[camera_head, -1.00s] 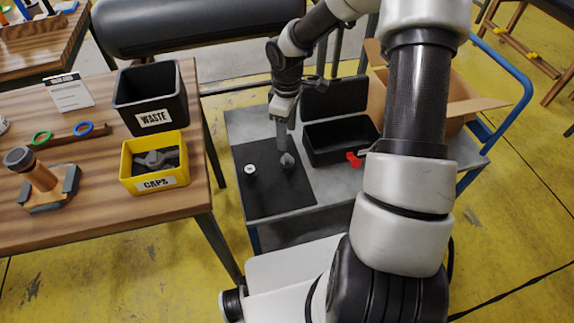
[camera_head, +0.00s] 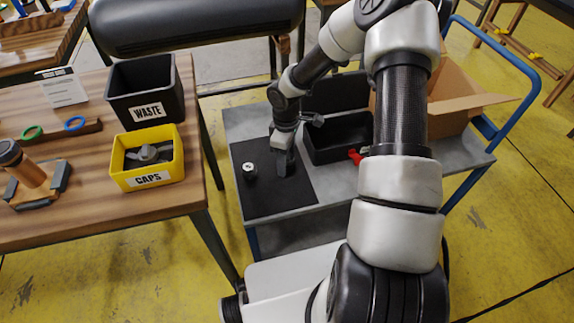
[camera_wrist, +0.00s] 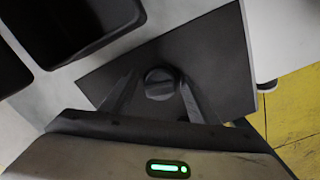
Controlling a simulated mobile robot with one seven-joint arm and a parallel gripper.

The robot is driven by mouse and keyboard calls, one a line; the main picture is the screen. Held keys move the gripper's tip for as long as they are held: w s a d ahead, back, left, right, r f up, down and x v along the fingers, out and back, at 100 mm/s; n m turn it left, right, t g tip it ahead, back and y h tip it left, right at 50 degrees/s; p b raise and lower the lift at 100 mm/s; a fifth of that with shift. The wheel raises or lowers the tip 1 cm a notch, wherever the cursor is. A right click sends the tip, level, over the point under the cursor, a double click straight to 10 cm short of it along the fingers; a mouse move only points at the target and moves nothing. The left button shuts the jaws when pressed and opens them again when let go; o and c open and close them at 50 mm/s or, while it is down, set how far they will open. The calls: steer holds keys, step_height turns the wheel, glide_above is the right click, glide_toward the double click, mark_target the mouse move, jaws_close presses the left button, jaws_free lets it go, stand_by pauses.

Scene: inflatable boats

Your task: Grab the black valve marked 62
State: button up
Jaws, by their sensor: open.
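A round black valve (camera_wrist: 161,84) with a raised bar across its top sits on the dark mat (camera_head: 295,198) on the grey cart. In the wrist view it lies between the two fingers of my gripper (camera_wrist: 157,92), which are apart, with a gap on each side. In the head view my gripper (camera_head: 286,165) points down at the mat and hides this valve. A second small black piece with a white top (camera_head: 250,171) stands to the left on the mat. No number can be read on either piece.
A black open case (camera_head: 340,148) with a red part (camera_head: 355,156) lies right of the mat, near a cardboard box (camera_head: 450,108). On the wooden table at left are a black WASTE bin (camera_head: 148,111) and a yellow CAPS bin (camera_head: 148,179). The mat's front is clear.

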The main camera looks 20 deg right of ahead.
steer(key=c, duration=1)
steer(key=shift+o, duration=0.2)
steer(key=shift+r, duration=0.1)
